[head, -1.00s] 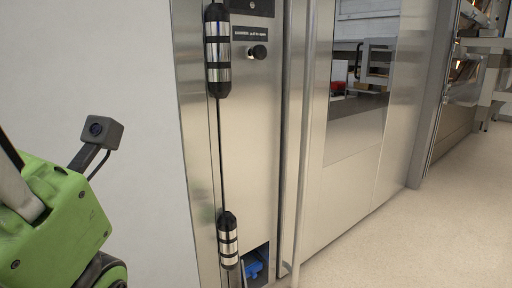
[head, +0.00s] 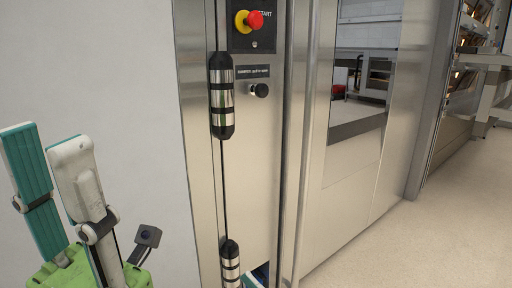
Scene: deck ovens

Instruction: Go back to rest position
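My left gripper (head: 60,150) is at the lower left of the head view, its two fingers pointing up in front of a plain white wall. The fingers are pale with teal pads and stand apart with a gap between them. Nothing shows between them. Its green body is partly cut off by the bottom edge.
A steel oven front (head: 250,150) stands close ahead, with a red and yellow START button (head: 249,21) and a black damper knob (head: 260,90). A vertical handle bar (head: 304,140) runs beside it. Pale floor (head: 430,235) is clear at the right.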

